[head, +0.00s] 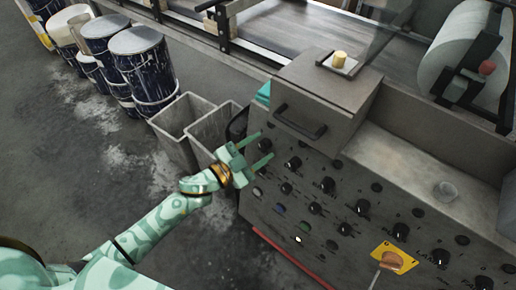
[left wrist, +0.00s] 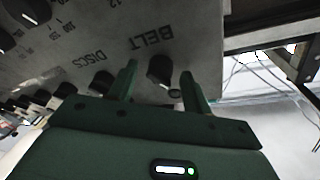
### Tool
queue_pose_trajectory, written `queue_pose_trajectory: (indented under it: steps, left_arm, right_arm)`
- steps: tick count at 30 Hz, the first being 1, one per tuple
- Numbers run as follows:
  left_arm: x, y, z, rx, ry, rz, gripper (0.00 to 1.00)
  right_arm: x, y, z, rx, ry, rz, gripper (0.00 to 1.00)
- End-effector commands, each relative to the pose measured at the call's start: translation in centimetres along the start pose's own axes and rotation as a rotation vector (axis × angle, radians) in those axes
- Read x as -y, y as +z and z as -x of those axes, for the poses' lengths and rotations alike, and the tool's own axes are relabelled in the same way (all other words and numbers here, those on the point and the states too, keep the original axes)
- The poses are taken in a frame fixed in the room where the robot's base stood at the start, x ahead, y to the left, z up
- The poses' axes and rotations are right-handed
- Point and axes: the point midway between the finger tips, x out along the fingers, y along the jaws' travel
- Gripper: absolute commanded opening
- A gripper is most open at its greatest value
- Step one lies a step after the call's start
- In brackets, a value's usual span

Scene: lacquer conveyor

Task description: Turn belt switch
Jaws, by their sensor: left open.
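The belt switch is a black knob on the grey control panel (head: 330,232). In the left wrist view the belt knob (left wrist: 160,70) sits beneath the upside-down word BELT. My left gripper (head: 265,145) is open at the panel's upper left corner, its fingers pointing at the panel. In the left wrist view the two green fingers (left wrist: 159,75) stand on either side of the belt knob, with gaps visible. Whether the fingertips reach the panel face, I cannot tell. My right gripper is not in view.
More black knobs, including one by DISCS (left wrist: 103,82), line the panel. A yellow plate with an orange switch (head: 394,261) is at lower right. Grey bins (head: 183,118) stand left of the panel, with paint-stained drums (head: 141,62) behind. A handled box (head: 322,95) tops the panel's left end.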

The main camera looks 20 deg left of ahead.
Motion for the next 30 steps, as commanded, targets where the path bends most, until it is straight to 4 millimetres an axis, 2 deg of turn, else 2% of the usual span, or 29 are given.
queue_pose_trajectory:
  steps: [3, 6, 8, 20, 30]
  left_arm:
    - [0.0, 0.0, 0.0, 0.0, 0.0, 0.0, 0.49]
    - [0.0, 0.0, 0.0, 0.0, 0.0, 0.0, 0.21]
    - [0.0, 0.0, 0.0, 0.0, 0.0, 0.0, 0.07]
    - [0.2, -0.1, 0.0, 0.003, 0.012, -0.049, 0.07]
    - [0.5, -0.4, 0.0, 0.016, 0.07, -0.282, 0.07]
  right_arm:
    - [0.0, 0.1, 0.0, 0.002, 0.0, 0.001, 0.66]
    - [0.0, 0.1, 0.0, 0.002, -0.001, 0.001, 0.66]
    - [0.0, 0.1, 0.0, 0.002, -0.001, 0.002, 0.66]
    - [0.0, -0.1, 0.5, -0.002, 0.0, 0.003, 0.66]
    - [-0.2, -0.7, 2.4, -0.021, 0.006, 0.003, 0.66]
